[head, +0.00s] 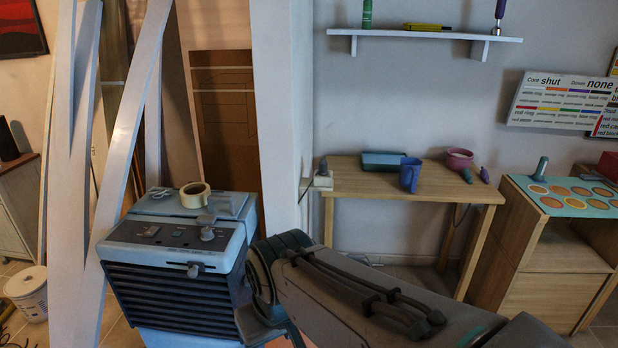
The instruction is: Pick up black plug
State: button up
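A small dark grey or black upright piece (323,167) stands on a pale block at the left end of the wooden table. It may be the black plug, but it is too small to tell. A dark cable hangs below it by the table's left leg. My arm reaches in from the lower right, and its joint bends downward in front of the grey appliance's right side. My gripper and its fingers are not in view, below the frame edge or hidden by the arm.
The wooden table (400,186) also holds a blue case (384,161), a blue mug (410,175) and a pink mug (459,160). A grey appliance (180,255) carries a tape roll (195,195). White leaning boards stand left, a wooden cabinet (548,255) right. A white post separates appliance and table.

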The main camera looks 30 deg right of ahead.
aim_at(323, 164)
jog(key=z, duration=2.2)
jog(key=i, duration=2.95)
jog(key=u, duration=3.65)
jog(key=i, duration=0.5)
